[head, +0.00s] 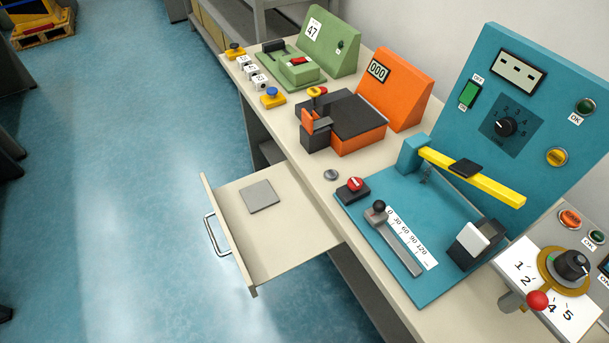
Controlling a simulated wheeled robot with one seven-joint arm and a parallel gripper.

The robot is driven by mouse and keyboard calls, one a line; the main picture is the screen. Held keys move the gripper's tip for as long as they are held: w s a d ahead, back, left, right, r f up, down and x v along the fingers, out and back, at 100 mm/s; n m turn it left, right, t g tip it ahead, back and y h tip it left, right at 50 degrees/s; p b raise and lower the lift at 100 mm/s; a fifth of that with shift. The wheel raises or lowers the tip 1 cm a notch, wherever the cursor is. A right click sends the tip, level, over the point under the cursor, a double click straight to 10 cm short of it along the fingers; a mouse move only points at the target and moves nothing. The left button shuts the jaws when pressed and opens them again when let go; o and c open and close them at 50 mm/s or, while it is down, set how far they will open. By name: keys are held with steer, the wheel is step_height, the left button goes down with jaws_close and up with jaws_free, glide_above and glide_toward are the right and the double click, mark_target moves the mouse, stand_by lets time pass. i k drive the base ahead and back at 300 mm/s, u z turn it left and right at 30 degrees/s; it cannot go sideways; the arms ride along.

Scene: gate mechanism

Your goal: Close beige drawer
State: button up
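The beige drawer (290,236) stands pulled out from the front of the beige workbench (327,202), toward the left over the blue floor. Its front panel (229,235) carries a silver bar handle (213,234) on the outer face. A flat grey square plate (260,196) lies inside the drawer toward its far side. My gripper is not in view, and nothing of it shows near the drawer.
On the bench stand a green station (328,44), an orange station (396,88) and a blue station (528,100) with a yellow bar (480,180). A dial panel (548,290) is at the lower right. The floor (140,200) left of the drawer is clear.

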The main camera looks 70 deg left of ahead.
mark_target(265, 245)
steer(key=u, duration=3.65)
steer(key=i, duration=0.35)
steer(key=z, duration=0.75)
steer(key=k, duration=1.05)
steer(key=u, duration=0.9)
steer(key=i, duration=1.45)
steer(key=u, duration=0.05)
